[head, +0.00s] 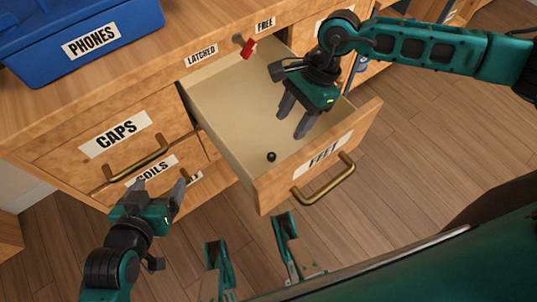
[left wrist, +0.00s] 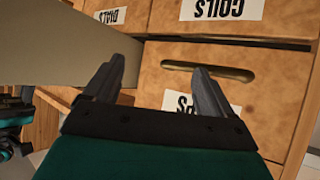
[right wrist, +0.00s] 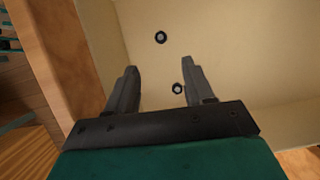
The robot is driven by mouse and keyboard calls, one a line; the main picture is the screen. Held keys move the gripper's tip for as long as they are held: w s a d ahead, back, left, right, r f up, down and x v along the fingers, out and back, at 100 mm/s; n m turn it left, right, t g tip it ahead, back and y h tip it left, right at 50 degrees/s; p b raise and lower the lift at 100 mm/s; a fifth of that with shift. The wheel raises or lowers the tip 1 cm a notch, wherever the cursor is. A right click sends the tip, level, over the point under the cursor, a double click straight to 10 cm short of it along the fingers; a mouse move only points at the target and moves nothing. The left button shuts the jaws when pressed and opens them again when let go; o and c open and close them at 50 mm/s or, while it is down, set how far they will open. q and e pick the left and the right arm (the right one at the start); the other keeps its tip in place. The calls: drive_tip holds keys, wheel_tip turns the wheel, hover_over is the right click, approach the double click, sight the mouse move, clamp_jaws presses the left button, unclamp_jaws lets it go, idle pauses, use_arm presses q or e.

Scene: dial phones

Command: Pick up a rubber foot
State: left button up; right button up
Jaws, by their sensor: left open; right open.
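The FEET drawer (head: 228,130) is pulled open. In the head view one small black rubber foot (head: 271,156) lies on its floor near the front. My right gripper (head: 292,122) is open and empty, pointing down over the drawer. The right wrist view shows two rubber feet: one (right wrist: 160,37) beyond the fingertips, and another (right wrist: 177,88) between the open fingers, closer to the right finger. The height of the fingers above them is unclear. My left gripper (head: 158,188) is open and empty, in front of the COILS drawer (head: 150,170).
The drawer walls and its front with a brass handle (head: 324,180) surround the right gripper. A CAPS drawer (head: 115,140) is shut at left. A blue PHONES bin (head: 80,35) stands on the counter. A red tag (head: 248,48) is at the LATCHED/FREE labels.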

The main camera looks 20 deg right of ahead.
drive_tip(key=b, duration=0.1)
hover_over(273, 154)
drive_tip(key=d, duration=0.3)
drive_tip(key=f, duration=0.5)
drive_tip(key=shift+w+a, duration=0.2)
drive_tip(key=shift+b+x, duration=0.9)
drive_tip(key=shift+x, duration=1.8)
use_arm(q)
drive_tip(key=shift+d+f, duration=0.55)
drive_tip(key=shift+f, duration=0.25)
use_arm(e)
drive_tip(key=shift+w, duration=0.15)
drive_tip(key=shift+c, duration=0.2)
use_arm(q)
drive_tip(key=shift+w+a, duration=0.1)
use_arm(e)
clamp_jaws()
